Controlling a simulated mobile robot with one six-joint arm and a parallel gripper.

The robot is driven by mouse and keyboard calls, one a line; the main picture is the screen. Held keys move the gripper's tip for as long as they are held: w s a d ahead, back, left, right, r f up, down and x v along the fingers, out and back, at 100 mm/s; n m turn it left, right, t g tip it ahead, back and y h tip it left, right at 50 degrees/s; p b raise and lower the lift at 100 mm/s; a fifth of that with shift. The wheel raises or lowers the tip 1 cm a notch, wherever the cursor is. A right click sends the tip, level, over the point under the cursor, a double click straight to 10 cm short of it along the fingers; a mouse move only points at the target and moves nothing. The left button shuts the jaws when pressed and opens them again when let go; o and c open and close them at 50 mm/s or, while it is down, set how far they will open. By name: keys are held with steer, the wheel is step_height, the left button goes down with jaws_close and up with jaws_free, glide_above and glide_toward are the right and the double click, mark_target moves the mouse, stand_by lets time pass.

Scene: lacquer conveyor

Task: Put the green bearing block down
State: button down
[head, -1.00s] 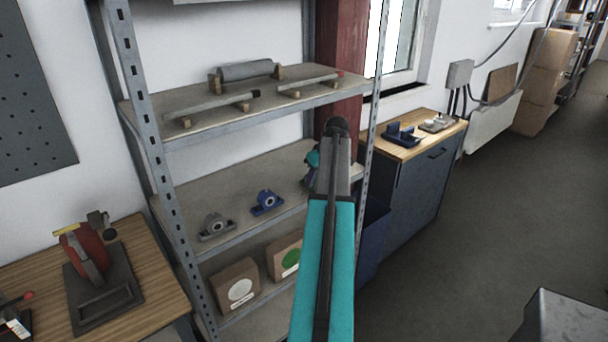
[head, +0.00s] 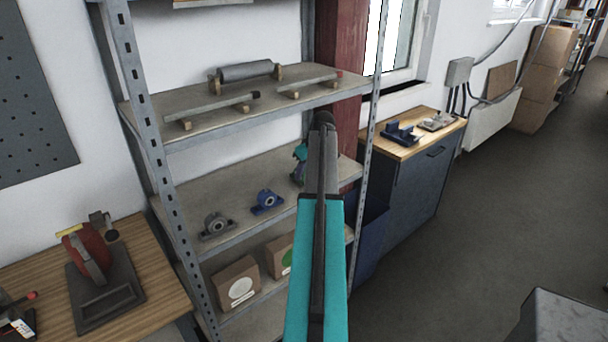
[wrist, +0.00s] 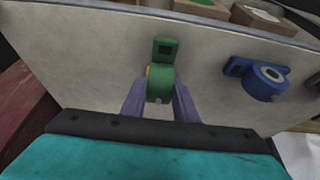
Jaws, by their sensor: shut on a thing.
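The green bearing block (wrist: 160,82) is between the two purple fingers of my gripper (wrist: 160,104) in the wrist view. The gripper is shut on it, over the grey middle shelf board (wrist: 90,60). I cannot tell whether the block touches the board. In the head view my gripper (head: 299,166) is at the right end of that shelf (head: 230,190), partly hidden by my arm, and the block is hard to make out. A blue bearing block (head: 267,202) stands left of it; it also shows in the wrist view (wrist: 262,80). A grey bearing block (head: 215,226) stands farther left.
The shelf above (head: 215,117) holds a roller and bars, over the middle shelf. The right shelf post (head: 366,150) is close to my arm. Boxes (head: 238,284) stand on the shelf below. Board between the blue block and my gripper is bare.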

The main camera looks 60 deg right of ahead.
steer(key=shift+s+f, duration=0.15)
steer(key=shift+f, duration=0.5)
steer(key=shift+f, duration=0.15)
steer(key=c, duration=1.4)
jaws_free()
steer(key=b+v, duration=0.2)
steer(key=v, duration=1)
steer(key=shift+a, duration=0.1)
